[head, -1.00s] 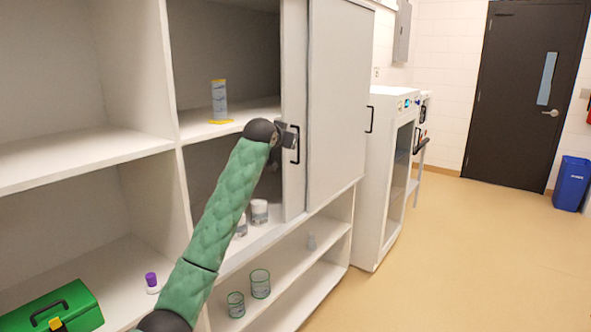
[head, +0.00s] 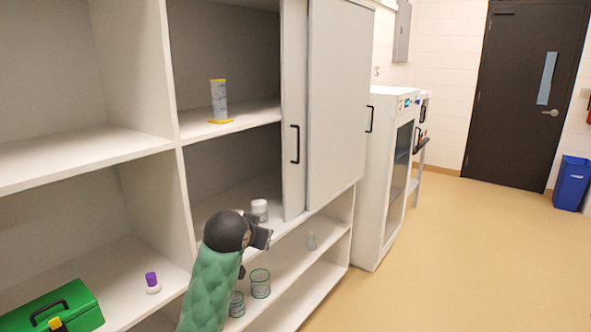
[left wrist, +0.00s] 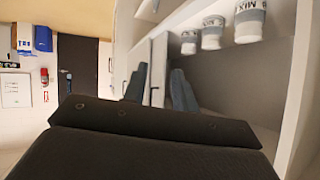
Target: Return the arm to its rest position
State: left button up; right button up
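My left arm, in a green padded sleeve, rises from the bottom of the head view. Its gripper (head: 264,234) is in front of the cabinet, below and left of the black handle (head: 295,144) on the sliding door (head: 295,185), and apart from it. In the left wrist view the two grey fingers (left wrist: 160,88) stand apart with nothing between them. The cabinet is partly open on the left side. My right gripper is not in view.
A white-lidded jar (head: 259,209) stands close behind the gripper. Glass beakers (head: 260,284) are on the lower shelf. A green toolbox (head: 60,310) and a purple-capped bottle (head: 152,283) are at left. Several labelled containers (left wrist: 212,32) show in the wrist view. The floor (head: 470,265) at right is clear.

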pick_arm(q)
jog(key=s+a+f+g, duration=0.1)
jog(key=s+f+g, duration=0.2)
jog(key=s+f, duration=1)
jog(key=s+a+f+n+g, duration=0.1)
jog(key=s+a+f+g, duration=0.1)
jog(key=s+f, duration=1.1)
jog(key=s+a+f+n+g, duration=0.1)
jog(key=s+f+g, duration=0.3)
jog(key=s+f, duration=0.9)
jog(key=s+a, duration=0.1)
jog(key=s, duration=0.6)
jog(key=shift+s+f+y, duration=0.2)
jog(key=shift+s+y, duration=0.15)
jog(key=shift+y, duration=0.05)
jog(key=shift+d, duration=0.15)
